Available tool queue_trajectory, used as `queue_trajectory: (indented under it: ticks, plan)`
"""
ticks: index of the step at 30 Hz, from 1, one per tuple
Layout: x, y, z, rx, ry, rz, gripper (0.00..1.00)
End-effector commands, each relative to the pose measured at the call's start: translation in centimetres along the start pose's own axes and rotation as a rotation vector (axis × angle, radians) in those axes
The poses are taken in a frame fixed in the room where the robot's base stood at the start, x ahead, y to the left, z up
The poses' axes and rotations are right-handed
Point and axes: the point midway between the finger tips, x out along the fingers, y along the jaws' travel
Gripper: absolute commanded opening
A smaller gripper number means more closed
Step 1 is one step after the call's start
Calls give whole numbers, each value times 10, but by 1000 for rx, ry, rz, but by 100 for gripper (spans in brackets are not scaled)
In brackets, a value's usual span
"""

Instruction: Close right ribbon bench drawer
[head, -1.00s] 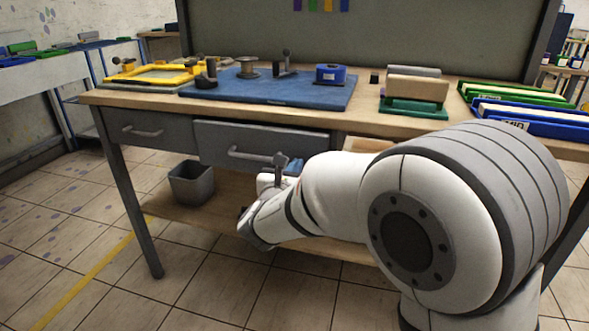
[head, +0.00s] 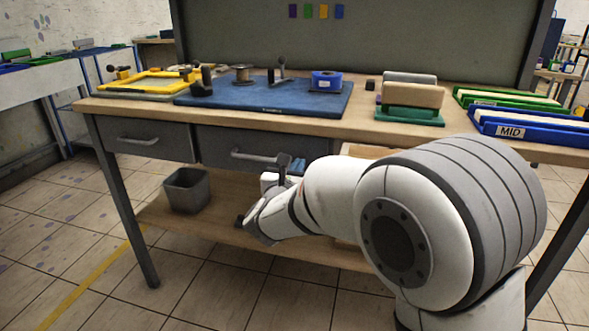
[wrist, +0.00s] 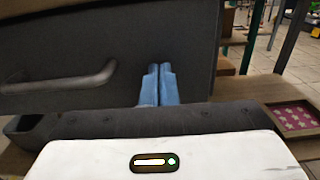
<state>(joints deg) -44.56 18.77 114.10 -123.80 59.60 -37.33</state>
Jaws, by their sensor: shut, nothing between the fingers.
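The right drawer (head: 225,143) of the bench has a grey front with a bar handle (head: 258,157). In the head view its front looks nearly level with the left drawer (head: 150,139); I cannot tell whether a small gap is left. In the wrist view the drawer front (wrist: 100,45) fills the upper left, with the handle (wrist: 65,82) left of my fingers. My gripper (wrist: 160,84) is shut and empty, its blue fingertips pointing at the front's right part, at or very near it. In the head view my gripper (head: 297,167) is partly hidden by my wrist.
The bench top (head: 330,124) holds a blue mat (head: 260,97), a yellow frame (head: 150,82) and blue and green trays (head: 530,127). A grey bin (head: 187,190) stands on the lower shelf (head: 225,228). A pink-patterned tray (wrist: 293,118) lies at right in the wrist view.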

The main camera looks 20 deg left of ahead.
Motion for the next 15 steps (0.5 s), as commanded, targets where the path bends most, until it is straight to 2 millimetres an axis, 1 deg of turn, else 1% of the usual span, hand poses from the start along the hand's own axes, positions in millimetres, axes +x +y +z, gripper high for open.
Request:
queue_trajectory:
  ticks: [5,6,9,12,15]
  plan:
    - [-29,2,0,-8,4,10,0]
    - [-41,3,2,-9,6,11,0]
    - [-65,4,2,-11,7,13,0]
    - [-87,4,1,-10,7,14,0]
    - [-103,3,0,-10,7,12,0]
